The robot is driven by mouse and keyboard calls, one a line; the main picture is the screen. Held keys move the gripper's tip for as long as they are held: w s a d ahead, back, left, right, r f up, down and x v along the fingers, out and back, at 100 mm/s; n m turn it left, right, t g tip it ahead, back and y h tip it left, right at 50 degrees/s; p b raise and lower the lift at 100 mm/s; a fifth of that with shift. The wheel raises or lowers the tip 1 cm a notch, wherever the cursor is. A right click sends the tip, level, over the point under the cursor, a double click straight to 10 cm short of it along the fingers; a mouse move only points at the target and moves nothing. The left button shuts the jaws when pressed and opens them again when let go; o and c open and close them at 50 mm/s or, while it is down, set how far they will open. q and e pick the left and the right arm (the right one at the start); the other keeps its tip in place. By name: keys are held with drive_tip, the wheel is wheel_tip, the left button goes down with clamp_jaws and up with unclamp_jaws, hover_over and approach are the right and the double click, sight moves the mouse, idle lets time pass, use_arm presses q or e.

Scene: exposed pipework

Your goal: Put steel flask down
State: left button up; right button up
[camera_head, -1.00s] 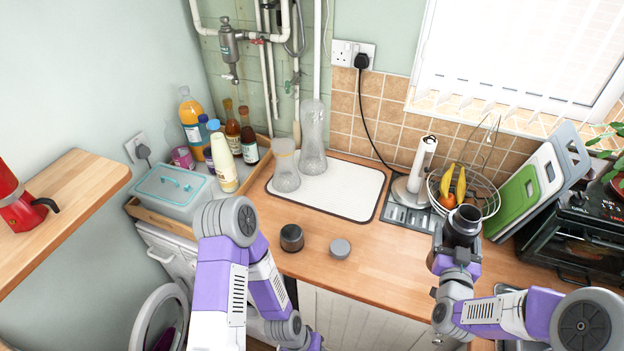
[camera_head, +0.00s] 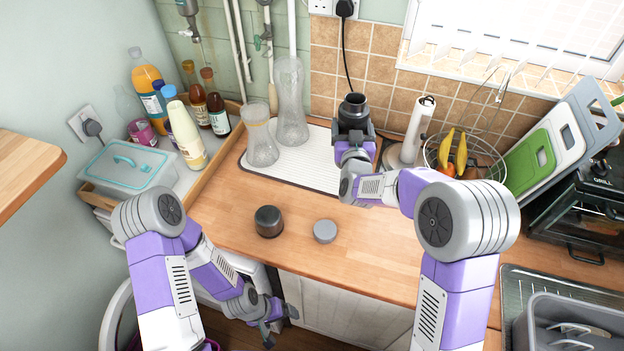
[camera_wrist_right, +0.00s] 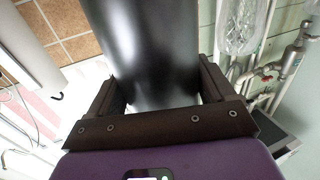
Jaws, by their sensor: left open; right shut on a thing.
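The steel flask (camera_head: 353,108) is dark, open-topped and roughly upright. My right gripper (camera_head: 354,131) is shut around its body, in front of the right part of the white draining mat (camera_head: 310,172). The flask's dark wall (camera_wrist_right: 150,45) also fills the middle of the right wrist view between the fingers. Its base is hidden by my gripper, so its height over the mat cannot be told. My left gripper (camera_head: 280,321) is open and empty, low in front of the counter.
A dark cup (camera_head: 268,221) and a grey lid (camera_head: 325,231) stand on the wooden counter (camera_head: 385,250). Two clear glass vessels occupy the mat's left part. A paper-towel holder (camera_head: 412,135) and fruit basket (camera_head: 465,160) stand right of the flask. The counter's front right is clear.

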drive_tip(key=w+a+r+n+y+b, duration=0.1)
drive_tip(key=w+a+b, duration=0.1)
drive_tip(key=a, duration=0.3)
drive_tip(key=w+a+r+y+b, duration=0.1)
drive_tip(key=a+r+b, duration=0.15)
drive_tip(key=a, duration=0.25)
wheel_tip(320, 180, down, 10)
drive_tip(key=b, duration=0.2)
drive_tip(key=shift+f+b, duration=0.15)
drive_tip(key=shift+b, duration=0.25)
drive_tip(key=shift+f, duration=0.1)
drive_tip(key=o, duration=1.3)
drive_tip(key=shift+f, duration=0.1)
